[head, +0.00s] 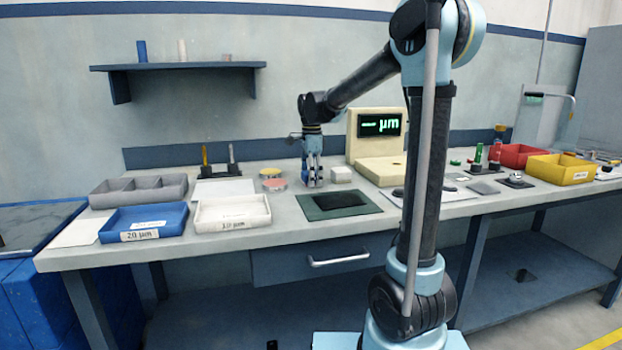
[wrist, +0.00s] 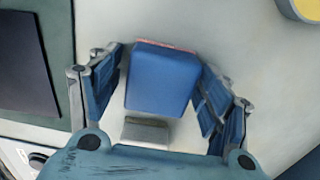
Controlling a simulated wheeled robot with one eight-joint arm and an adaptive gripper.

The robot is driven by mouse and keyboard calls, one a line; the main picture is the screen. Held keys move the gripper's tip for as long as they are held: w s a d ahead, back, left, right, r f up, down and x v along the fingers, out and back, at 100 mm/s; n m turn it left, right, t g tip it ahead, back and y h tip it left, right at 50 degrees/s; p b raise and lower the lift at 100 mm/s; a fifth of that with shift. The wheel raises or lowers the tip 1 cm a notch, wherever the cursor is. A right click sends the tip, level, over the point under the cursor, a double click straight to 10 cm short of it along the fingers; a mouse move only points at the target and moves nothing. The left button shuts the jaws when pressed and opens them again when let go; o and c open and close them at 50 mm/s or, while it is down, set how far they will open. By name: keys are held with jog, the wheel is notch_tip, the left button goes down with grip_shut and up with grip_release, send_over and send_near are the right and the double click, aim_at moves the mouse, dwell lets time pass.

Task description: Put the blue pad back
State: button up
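A blue pad (wrist: 162,78), block-shaped with a thin pinkish-red edge along its far side, sits between the fingers of my gripper (wrist: 162,88) in the wrist view. The fingers are spread, with a clear gap on the pad's left and a narrow one on its right. In the head view my gripper (head: 313,181) points down low over the bench, behind the green mat (head: 312,213). The pad cannot be told apart from the blue fingers there.
A white block (head: 341,174) stands close to the right of my gripper. A blue tray (head: 170,212) and a white tray (head: 205,227) stand front left. The cream gauge (head: 365,150) stands behind right.

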jog(key=shift+r, duration=0.1)
notch_tip(320, 180, up, 12)
dwell(0.7)
jog(key=shift+s, duration=0.1)
